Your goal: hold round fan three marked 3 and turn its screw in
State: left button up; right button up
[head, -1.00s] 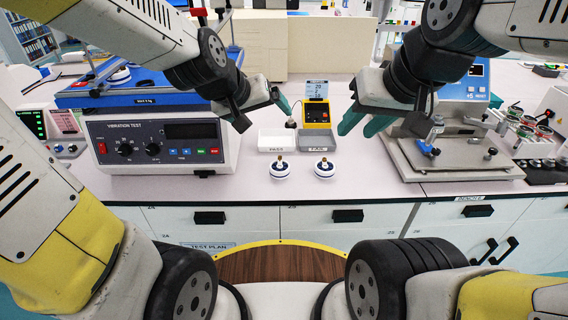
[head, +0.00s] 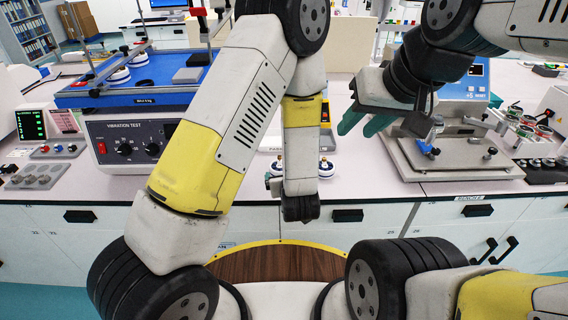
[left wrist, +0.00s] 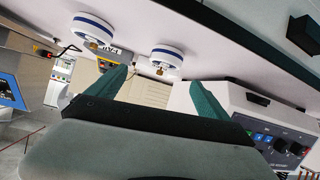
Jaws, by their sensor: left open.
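Two round white fans with blue bands and brass-coloured tops stand upright on the bench. In the head view, the right fan (head: 325,168) shows beside my left arm, which largely hides the left one. Both show upside down in the left wrist view, one at upper left (left wrist: 93,31) and one near the middle (left wrist: 167,57). I cannot read a 3 on either. My left gripper (left wrist: 161,76) is open and empty, its teal fingers spread close to the fans without touching. My right gripper (head: 362,125) is open and empty above the bench.
The vibration tester (head: 125,143) stands at left under a blue platform (head: 150,98) bearing more round fans. A metal press fixture (head: 455,160) stands at right. The pass and fail trays are mostly hidden behind my left arm. The bench front edge lies close.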

pick_arm(q)
jog(key=shift+s+a+f+m+t+y, duration=0.2)
jog(key=shift+s+f, duration=0.1)
jog(key=shift+f, duration=0.1)
jog(key=shift+s+a+f+m+t+y, duration=0.1)
jog(key=shift+s+f+t, duration=0.1)
jog(key=shift+s+f, duration=0.15)
jog(key=shift+w+f, duration=0.1)
jog(key=shift+w, duration=0.05)
jog(key=x, duration=1.1)
jog(key=shift+w, duration=0.35)
